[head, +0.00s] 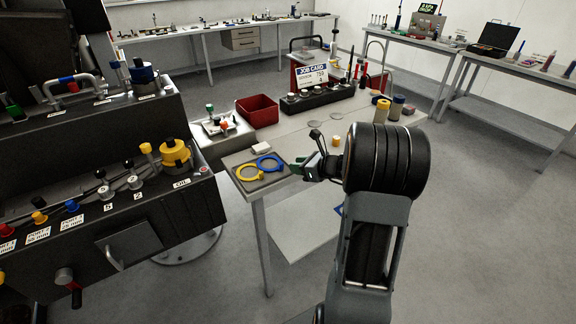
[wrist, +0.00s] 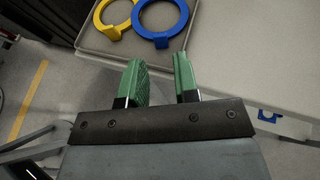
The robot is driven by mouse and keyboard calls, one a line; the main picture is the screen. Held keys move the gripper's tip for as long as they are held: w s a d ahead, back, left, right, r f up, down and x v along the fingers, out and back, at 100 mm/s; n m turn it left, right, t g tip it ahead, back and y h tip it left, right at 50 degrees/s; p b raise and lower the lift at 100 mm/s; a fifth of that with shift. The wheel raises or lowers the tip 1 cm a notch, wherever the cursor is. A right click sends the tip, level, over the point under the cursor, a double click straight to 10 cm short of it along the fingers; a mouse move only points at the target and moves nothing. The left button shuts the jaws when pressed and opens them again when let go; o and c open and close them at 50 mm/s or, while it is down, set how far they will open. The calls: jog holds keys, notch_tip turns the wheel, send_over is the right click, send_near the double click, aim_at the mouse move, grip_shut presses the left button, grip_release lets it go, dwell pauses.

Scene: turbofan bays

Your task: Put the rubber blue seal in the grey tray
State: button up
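The blue seal (head: 281,162), a ring with a small tab, lies flat on a dark grey mat or shallow tray (head: 240,161) at the table's near left corner. In the wrist view the blue seal (wrist: 161,40) is just beyond my fingertips, partly cut off by the top edge. My gripper (head: 301,166) is beside the seal, to its right in the head view. In the wrist view my gripper (wrist: 160,65) has its green fingers apart with nothing between them. A light grey tray (head: 203,136) holding small knobbed parts stands behind the mat.
A yellow ring (head: 240,177) lies on the mat beside the blue seal. A red bin (head: 257,111), a small white block (head: 271,147) and a job card stand (head: 313,75) are around it. A dark console (head: 110,230) stands on the left. The table's middle is fairly clear.

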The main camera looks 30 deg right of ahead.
jog(key=v, duration=0.5)
jog(key=s+a+r+n+g, duration=0.1)
jog(key=s+a+n+g, duration=0.2)
jog(key=a+n, duration=0.35)
jog(key=s+a+n+g, duration=0.3)
jog(key=a+n, duration=0.2)
jog(key=a, duration=0.2)
jog(key=s+a+n+g+h, duration=0.1)
jog(key=s+a+n+h, duration=0.1)
jog(key=s+n, duration=0.3)
jog(key=s+a+r+n+g+h, duration=0.1)
jog(key=s+a+n+h, duration=0.2)
jog(key=n, duration=1.1)
jog(key=s+h, duration=0.1)
jog(key=s, duration=0.2)
jog(key=shift+s+h, duration=0.3)
jog(key=shift+s, duration=0.05)
jog(key=shift+r, duration=0.25)
